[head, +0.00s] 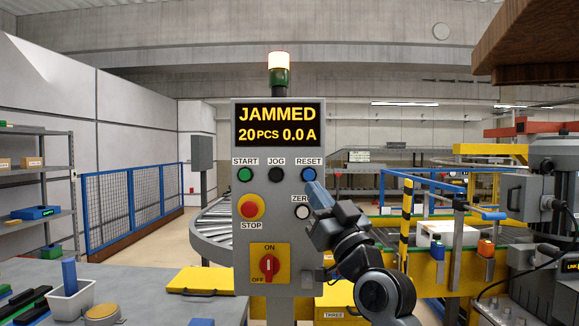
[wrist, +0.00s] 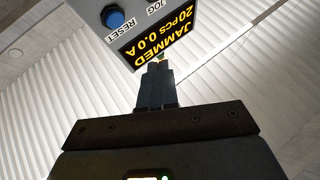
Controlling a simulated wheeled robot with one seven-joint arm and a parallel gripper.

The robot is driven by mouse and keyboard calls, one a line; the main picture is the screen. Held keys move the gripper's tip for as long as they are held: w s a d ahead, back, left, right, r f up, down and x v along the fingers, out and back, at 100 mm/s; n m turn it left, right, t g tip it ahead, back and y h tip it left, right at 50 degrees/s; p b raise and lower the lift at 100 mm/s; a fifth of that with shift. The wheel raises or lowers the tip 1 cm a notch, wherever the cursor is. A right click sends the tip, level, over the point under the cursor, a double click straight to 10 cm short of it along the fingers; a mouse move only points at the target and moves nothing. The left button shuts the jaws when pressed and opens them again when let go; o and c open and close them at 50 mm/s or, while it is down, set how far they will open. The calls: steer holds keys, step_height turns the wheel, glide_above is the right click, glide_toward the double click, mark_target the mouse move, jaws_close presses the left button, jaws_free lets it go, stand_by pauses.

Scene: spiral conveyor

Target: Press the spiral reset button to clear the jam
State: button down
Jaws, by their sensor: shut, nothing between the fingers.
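The grey control panel (head: 277,222) stands upright in front of me. Its display (head: 278,125) reads JAMMED, 20 PCS, 0.0 A. The blue RESET button (head: 308,174) is at the panel's upper right, under its label. The RESET button also shows in the wrist view (wrist: 114,17), apart from my fingers. My gripper (head: 313,187) is shut and empty, its fingertips just below the RESET button in the head view. The same gripper shows in the wrist view (wrist: 155,68). Whether the fingertips touch the panel cannot be told.
Near RESET are the green START button (head: 245,174), black JOG button (head: 276,174), white ZERO button (head: 302,212), red STOP button (head: 251,207) and red ON/OFF switch (head: 269,265). A lit beacon (head: 278,62) tops the panel. A cluttered table (head: 150,285) lies at left.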

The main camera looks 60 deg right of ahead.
mark_target(309, 175)
steer(key=shift+a+r, duration=0.1)
steer(key=shift+r, duration=0.75)
steer(key=shift+w, duration=0.1)
steer(key=w+d+b, duration=0.2)
steer(key=w+d, duration=0.1)
steer(key=d, duration=0.5)
steer(key=shift+w+b, duration=0.15)
steer(key=shift+b, duration=0.25)
steer(key=shift+d, duration=0.15)
stand_by(1.3)
steer(key=shift+w+d+b, duration=0.2)
steer(key=shift+d+b, duration=0.1)
steer(key=shift+b, duration=0.1)
